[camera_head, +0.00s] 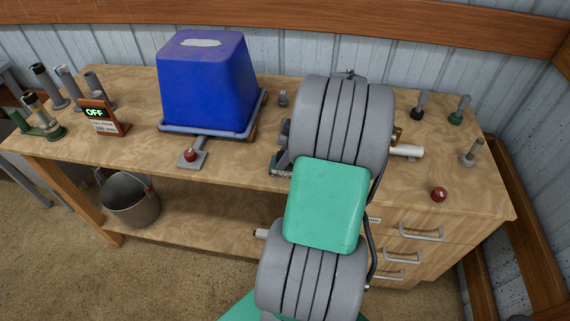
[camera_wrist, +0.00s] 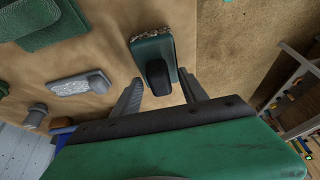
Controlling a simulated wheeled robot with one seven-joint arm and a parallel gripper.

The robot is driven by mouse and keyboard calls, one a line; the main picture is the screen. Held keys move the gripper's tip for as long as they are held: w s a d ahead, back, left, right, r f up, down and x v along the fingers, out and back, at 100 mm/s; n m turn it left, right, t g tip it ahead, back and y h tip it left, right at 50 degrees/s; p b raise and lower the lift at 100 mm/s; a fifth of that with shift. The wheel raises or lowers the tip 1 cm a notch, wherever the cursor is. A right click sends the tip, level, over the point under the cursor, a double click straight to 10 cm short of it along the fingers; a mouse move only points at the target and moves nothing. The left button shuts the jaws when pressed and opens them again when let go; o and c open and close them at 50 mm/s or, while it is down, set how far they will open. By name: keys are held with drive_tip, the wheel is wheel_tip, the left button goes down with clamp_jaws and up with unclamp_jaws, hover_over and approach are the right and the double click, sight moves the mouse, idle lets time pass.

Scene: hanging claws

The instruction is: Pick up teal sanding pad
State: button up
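The teal sanding pad (camera_wrist: 144,49) shows in the wrist view, just beyond my fingertips, with a dark rounded handle on top and a rough, pale edge. It lies on the wooden workbench near the bench edge. In the head view a small part of what looks like the pad (camera_head: 280,170) shows beside my arm at the front edge. My gripper (camera_wrist: 160,77) is open, and the pad's handle appears between its two fingers in the picture. I see no clear contact. In the head view my arm hides most of the gripper.
A white cylinder (camera_head: 406,151) and red ball (camera_head: 439,194) lie right.

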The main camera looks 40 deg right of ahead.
clamp_jaws()
idle(0.3)
drive_tip(key=shift+r, duration=0.1)
drive_tip(key=shift+r, duration=0.15)
wheel_tip(320, 180, up, 2)
drive_tip(key=shift+d+r+b, duration=0.1)
drive_tip(key=shift+r+b, duration=0.1)
drive_tip(key=shift+b, duration=0.45)
drive_tip(key=s+r, duration=1)
drive_tip(key=s, duration=0.4)
drive_tip(key=shift+d, duration=0.2)
